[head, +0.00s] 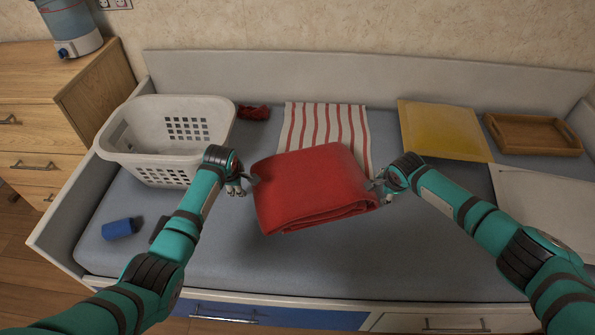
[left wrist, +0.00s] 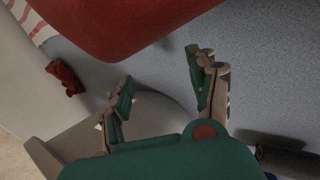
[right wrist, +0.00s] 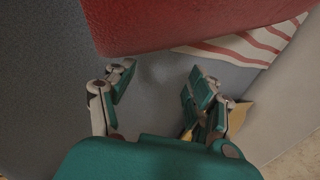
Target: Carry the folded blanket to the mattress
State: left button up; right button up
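The folded red blanket (head: 315,187) is over the middle of the grey-blue mattress (head: 290,262), overlapping the near end of a striped cloth in the head view. I cannot tell whether it rests on the mattress or is slightly above it. My left gripper (head: 237,187) is at its left side, and its fingers are spread with nothing between them in the left wrist view (left wrist: 160,84). My right gripper (head: 381,186) is at its right side, also spread and empty in the right wrist view (right wrist: 160,82). Whether the fingertips touch the blanket is unclear.
A white laundry basket (head: 165,171) is at the left, near a small dark red item (head: 254,112). The red-striped cloth (head: 327,128), a yellow folded item (head: 441,131) and a wooden tray (head: 533,135) lie along the back. A blue cylinder (head: 119,229) lies front left.

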pick_arm(q)
jog(key=shift+d, duration=0.75)
pick_arm(e)
jog(key=shift+w+a+r, duration=0.1)
jog(key=shift+a+r, duration=0.05)
jog(key=shift+a, duration=0.65)
pick_arm(q)
notch_tip(320, 180, down, 6)
jog(key=b, duration=0.5)
jog(key=shift+r+b, duration=0.25)
jog(key=shift+b, duration=0.1)
pick_arm(e)
notch_tip(320, 180, down, 6)
jog(key=shift+r, duration=0.25)
pick_arm(q)
jog(key=shift+s+a, duration=0.1)
pick_arm(e)
jog(key=shift+d+r, duration=0.1)
pick_arm(q)
jog(key=shift+a, duration=0.55)
pick_arm(e)
jog(key=shift+d, duration=0.55)
pick_arm(q)
jog(key=o, duration=0.5)
jog(key=shift+a+r, duration=0.1)
jog(key=shift+a, duration=1)
pick_arm(e)
jog(key=shift+d, duration=1.2)
jog(key=o, duration=0.5)
